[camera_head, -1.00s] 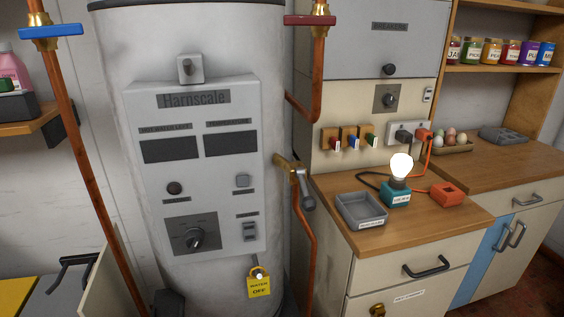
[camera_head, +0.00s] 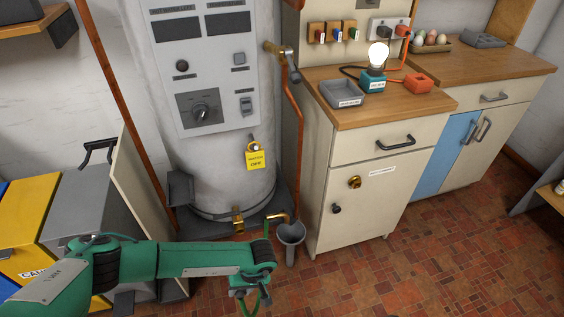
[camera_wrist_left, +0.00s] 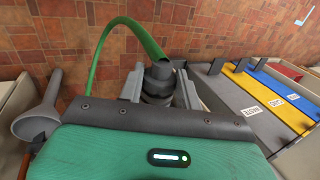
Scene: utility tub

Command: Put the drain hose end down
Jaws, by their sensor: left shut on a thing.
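My left gripper (camera_head: 247,290) reaches in low in the head view, over the tiled floor in front of the water heater. In the left wrist view its fingers (camera_wrist_left: 159,88) are shut around the dark grey drain hose end (camera_wrist_left: 160,72). A green hose (camera_wrist_left: 108,42) curves away from that end to the left. In the head view only a short piece of green hose (camera_head: 265,299) shows below the gripper; the hose end is largely hidden there. The hose end is held above the floor. My right gripper is in neither view.
A grey funnel (camera_head: 291,233) stands just right of my left gripper; it also shows in the left wrist view (camera_wrist_left: 36,123). The water heater (camera_head: 225,180) and cabinet (camera_head: 360,200) stand behind. Grey and yellow bins (camera_head: 28,215) are at left. Tiled floor (camera_head: 440,255) is clear at right.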

